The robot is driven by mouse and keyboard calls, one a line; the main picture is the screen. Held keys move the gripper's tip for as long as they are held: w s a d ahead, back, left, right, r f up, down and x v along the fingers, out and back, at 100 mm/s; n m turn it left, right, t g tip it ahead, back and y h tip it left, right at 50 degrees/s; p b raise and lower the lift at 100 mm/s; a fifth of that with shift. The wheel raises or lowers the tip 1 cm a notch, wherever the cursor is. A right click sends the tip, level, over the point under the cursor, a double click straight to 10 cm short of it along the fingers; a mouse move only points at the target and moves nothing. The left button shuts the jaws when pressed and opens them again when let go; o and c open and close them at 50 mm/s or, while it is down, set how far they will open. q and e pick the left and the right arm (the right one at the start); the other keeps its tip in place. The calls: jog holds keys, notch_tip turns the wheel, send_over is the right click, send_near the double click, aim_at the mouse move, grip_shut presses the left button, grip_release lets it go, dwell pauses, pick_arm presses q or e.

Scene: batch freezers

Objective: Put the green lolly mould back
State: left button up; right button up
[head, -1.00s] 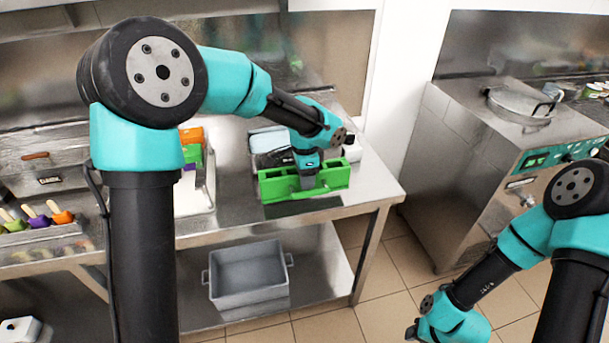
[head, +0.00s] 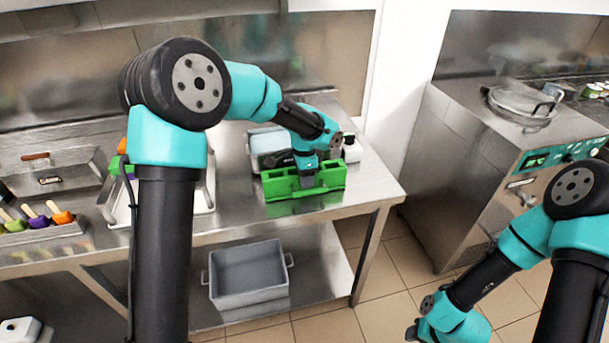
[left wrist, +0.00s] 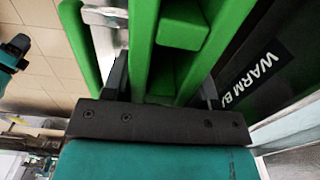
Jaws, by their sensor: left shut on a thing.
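The green lolly mould (head: 279,187) is a long bright green block over the right part of the steel worktop, near its front edge. My left gripper (head: 306,180) comes down on it from above and is shut on it. In the left wrist view the green mould (left wrist: 176,55) fills the space between the fingers (left wrist: 160,88). I cannot tell whether its underside touches the worktop. My right gripper (head: 416,331) hangs low over the floor at the bottom, away from the mould; its fingers are too unclear to judge.
A pale-topped container (head: 266,141) stands behind the mould. A dark panel (left wrist: 262,72) lettered "WARM BA" is close beside the mould. A metal tray (head: 205,200) lies left, partly behind my arm. A grey bin (head: 248,275) sits on the lower shelf.

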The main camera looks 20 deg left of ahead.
pick_arm(q)
jog(key=shift+f, duration=0.15)
jog(key=o, duration=1.1)
jog(key=shift+c, duration=0.2)
notch_tip(320, 180, up, 12)
jog(key=shift+r, duration=0.15)
